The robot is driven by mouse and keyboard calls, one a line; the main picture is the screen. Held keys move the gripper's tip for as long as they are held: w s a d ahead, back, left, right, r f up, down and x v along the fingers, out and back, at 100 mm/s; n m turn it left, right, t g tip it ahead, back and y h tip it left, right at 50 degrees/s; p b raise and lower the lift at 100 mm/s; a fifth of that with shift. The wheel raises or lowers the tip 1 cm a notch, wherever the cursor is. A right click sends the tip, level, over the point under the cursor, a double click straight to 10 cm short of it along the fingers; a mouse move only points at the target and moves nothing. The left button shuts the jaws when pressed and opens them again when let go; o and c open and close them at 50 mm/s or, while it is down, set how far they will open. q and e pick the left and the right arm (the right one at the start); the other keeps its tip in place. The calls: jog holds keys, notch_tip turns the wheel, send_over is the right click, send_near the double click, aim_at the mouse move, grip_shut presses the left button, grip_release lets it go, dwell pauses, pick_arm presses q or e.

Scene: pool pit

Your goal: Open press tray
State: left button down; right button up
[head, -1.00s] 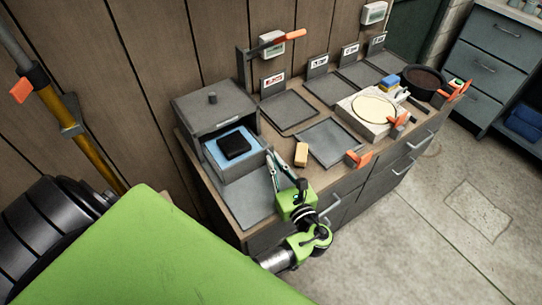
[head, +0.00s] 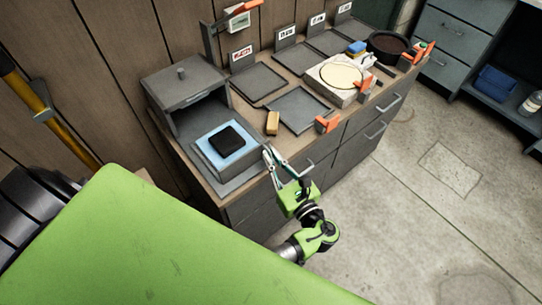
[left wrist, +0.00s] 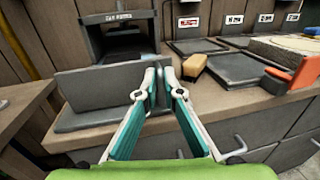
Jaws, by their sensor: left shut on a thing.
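The press (head: 186,85) is a dark grey box with a knob on top, on the wooden counter by the wall. Its tray (head: 227,172) stands well out of the front opening, with a light blue pad and a black block inside. In the left wrist view, the tray's grey front panel (left wrist: 95,88) faces me. My left gripper (head: 268,153) is at the tray's front right side, its fingers closed together. In the left wrist view the gripper (left wrist: 158,88) is shut at the panel's right end; the fingers hide what lies between them. My right gripper is not in view.
A tan block (head: 273,122) lies right of the tray. Several flat dark plates (head: 298,108) and a pale square block with a round top (head: 340,78) fill the counter further right. A black round bowl (head: 390,46) stands at the far end. The floor (head: 430,200) in front is clear.

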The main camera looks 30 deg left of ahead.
pick_arm(q)
jog(key=shift+w, duration=0.1)
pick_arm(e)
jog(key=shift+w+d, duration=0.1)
pick_arm(q)
jog(key=c, duration=2.2)
grip_release()
jog(key=shift+d, duration=0.1)
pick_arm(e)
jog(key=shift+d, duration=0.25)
pick_arm(q)
jog(key=shift+r, duration=0.1)
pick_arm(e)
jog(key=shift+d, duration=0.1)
pick_arm(q)
notch_tip(320, 180, up, 10)
jog(key=shift+f, duration=0.1)
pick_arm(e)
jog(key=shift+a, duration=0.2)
